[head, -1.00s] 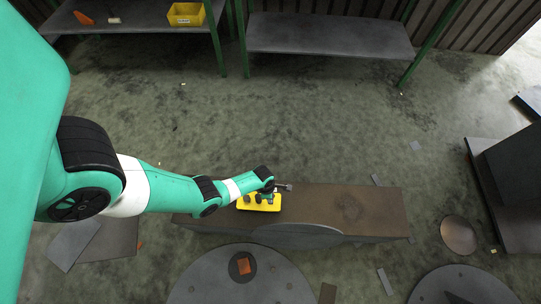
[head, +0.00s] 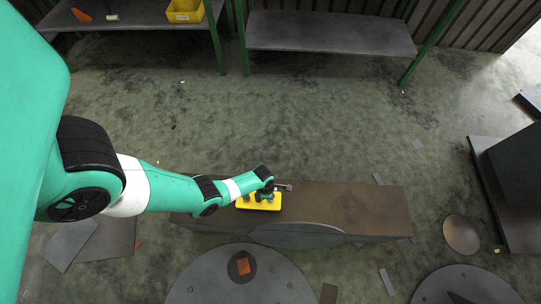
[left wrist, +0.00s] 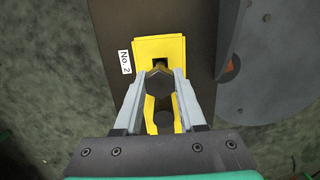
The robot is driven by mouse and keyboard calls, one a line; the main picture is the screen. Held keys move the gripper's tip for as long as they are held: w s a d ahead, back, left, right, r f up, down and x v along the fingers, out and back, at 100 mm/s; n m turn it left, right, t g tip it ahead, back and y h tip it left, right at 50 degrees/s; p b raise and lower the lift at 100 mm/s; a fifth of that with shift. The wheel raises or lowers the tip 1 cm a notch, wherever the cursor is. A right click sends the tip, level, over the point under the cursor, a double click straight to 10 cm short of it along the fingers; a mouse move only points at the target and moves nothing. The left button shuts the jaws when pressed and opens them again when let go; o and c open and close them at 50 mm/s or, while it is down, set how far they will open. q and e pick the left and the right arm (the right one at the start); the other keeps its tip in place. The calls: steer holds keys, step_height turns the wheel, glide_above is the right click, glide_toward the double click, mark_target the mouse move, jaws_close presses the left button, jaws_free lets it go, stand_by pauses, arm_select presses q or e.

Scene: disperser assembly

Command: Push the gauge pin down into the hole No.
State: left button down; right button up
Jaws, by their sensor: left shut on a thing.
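A yellow block (head: 259,203) lies on the left part of the brown bench top; it also shows in the left wrist view (left wrist: 174,47). A white label reading "No. 2" (left wrist: 124,62) is beside it. My left gripper (left wrist: 160,77) is shut on a dark pin with a hexagonal top (left wrist: 160,90), over the block. How deep the pin sits is hidden. My right gripper is not in view.
The brown bench (head: 340,205) is clear to the right of the block. Shelves (head: 330,34) stand at the back, with a yellow bin (head: 185,11).

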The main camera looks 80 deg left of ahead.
arm_select(q)
steer(key=shift+f+b, duration=2.2)
steer(key=shift+f, duration=0.15)
steer(key=shift+c, duration=2)
jaws_free()
steer(key=r+p, duration=0.3)
steer(key=r, duration=0.1)
steer(key=s+r+p, duration=0.1)
steer(key=r+p, duration=0.6)
steer(key=p, duration=0.1)
steer(key=shift+s+a+r, duration=0.15)
steer(key=shift+a+r, duration=0.05)
steer(key=shift+r, duration=0.2)
steer(key=shift+f, duration=0.1)
